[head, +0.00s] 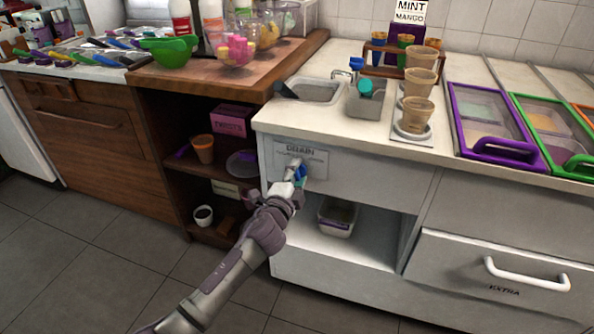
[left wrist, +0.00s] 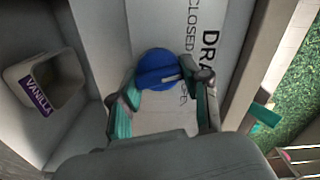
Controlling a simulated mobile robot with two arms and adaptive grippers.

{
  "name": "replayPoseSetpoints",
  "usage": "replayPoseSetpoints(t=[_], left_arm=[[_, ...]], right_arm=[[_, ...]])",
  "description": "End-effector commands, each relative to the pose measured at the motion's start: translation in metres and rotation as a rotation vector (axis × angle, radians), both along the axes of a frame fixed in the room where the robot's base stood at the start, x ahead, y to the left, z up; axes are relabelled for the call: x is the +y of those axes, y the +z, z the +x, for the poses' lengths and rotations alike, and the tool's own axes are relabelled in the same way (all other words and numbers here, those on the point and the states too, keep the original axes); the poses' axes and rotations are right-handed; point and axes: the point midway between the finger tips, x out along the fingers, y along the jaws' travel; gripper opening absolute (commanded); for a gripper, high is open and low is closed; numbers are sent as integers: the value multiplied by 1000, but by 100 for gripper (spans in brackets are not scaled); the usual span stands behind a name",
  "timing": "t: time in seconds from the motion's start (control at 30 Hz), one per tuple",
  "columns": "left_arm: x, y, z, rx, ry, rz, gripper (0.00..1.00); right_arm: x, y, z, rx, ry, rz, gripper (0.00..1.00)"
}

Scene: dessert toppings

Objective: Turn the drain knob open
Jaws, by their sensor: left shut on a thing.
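The blue drain knob (left wrist: 155,70) sits on a white plate (left wrist: 213,30) lettered "DRAIN" and "CLOSED" in the left wrist view. My left gripper (left wrist: 168,88) has its fingers on either side of the knob and is shut on it. In the head view the left gripper (head: 296,178) reaches the front of the white counter, at the DRAIN plate (head: 312,158). The blue knob (head: 302,172) is partly hidden there by the gripper. My right gripper is in neither view.
A small sink (head: 315,90) is in the counter above the plate. A tub (head: 337,217) stands on the open shelf below; its VANILLA label shows in the left wrist view (left wrist: 37,97). Stacked cups (head: 417,85) and lidded bins (head: 492,120) are at the right. The floor is clear.

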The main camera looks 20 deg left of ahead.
Motion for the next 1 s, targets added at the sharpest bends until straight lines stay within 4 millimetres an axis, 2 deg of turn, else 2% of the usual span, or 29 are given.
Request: replayPoseSetpoints(t=[0.4, 1.0], left_arm=[[0, -2, 0, -11, -1, 399, 12], [0, -4, 0, -29, -3, 911, 12]], right_arm=[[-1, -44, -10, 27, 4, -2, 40], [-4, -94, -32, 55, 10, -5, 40]])
